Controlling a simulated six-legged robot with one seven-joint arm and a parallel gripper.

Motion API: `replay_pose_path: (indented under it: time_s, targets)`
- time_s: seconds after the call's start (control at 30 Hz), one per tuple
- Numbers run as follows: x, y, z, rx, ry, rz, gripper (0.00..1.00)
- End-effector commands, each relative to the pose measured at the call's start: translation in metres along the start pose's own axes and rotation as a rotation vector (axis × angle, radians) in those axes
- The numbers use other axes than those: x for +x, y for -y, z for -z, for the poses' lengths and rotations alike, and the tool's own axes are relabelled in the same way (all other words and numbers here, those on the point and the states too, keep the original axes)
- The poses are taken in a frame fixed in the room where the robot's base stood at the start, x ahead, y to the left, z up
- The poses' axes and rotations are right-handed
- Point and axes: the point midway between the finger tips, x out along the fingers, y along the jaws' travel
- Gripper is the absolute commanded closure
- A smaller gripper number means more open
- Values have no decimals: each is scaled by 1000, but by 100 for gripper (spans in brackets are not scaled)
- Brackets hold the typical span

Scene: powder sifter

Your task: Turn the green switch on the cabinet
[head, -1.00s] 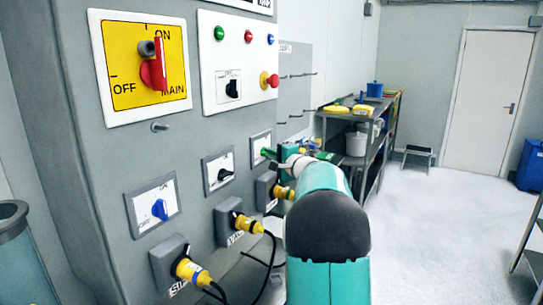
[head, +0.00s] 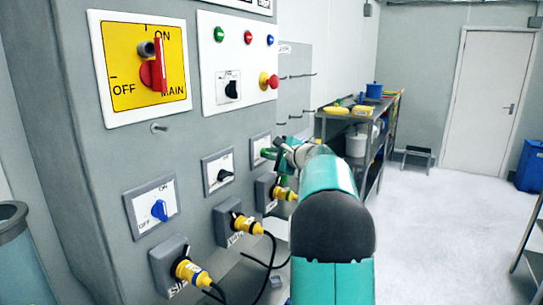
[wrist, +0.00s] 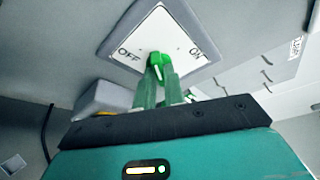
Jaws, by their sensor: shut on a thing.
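The green switch (wrist: 157,60) sits on a white plate (wrist: 150,38) with a grey frame, marked OFF on the left and ON on the right in the wrist view. My gripper (wrist: 160,72) is shut on the green switch, its two fingers reaching up to the knob from below. The fingers hide part of the knob, so its exact angle is hard to tell. In the head view, the switch's plate (head: 258,146) is the farthest of the lower row on the grey cabinet (head: 95,190). My gripper (head: 277,153) is at its front there, partly hidden by my wrist.
Beside it on the cabinet are a black switch (head: 223,175) and a blue switch (head: 160,210). Yellow plugs (head: 245,223) with black cables stick out below. A red main switch (head: 153,72) is above.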

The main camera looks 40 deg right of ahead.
Motion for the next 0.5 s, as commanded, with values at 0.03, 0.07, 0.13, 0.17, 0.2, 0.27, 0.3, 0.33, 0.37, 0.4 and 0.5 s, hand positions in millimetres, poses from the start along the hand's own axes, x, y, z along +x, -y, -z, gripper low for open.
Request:
replay_pose_path:
  time_s: [0.03,0.07,0.13,0.17,0.2,0.27,0.3,0.33,0.37,0.4,0.5]
  targets:
    - [1,2,-1,36,1,-13,100]
    - [1,3,-1,63,1,-23,100]
    - [1,3,-1,124,2,-50,100]
    - [1,4,-1,150,2,-60,100]
    - [1,4,-1,186,2,-75,100]
    - [2,4,-1,239,3,-97,100]
    - [2,4,-1,273,2,-112,100]
    - [1,5,-1,300,3,-122,100]
    - [1,5,0,327,2,-133,100]
    - [1,6,0,362,3,-147,100]
    - [2,6,0,450,3,-184,100]
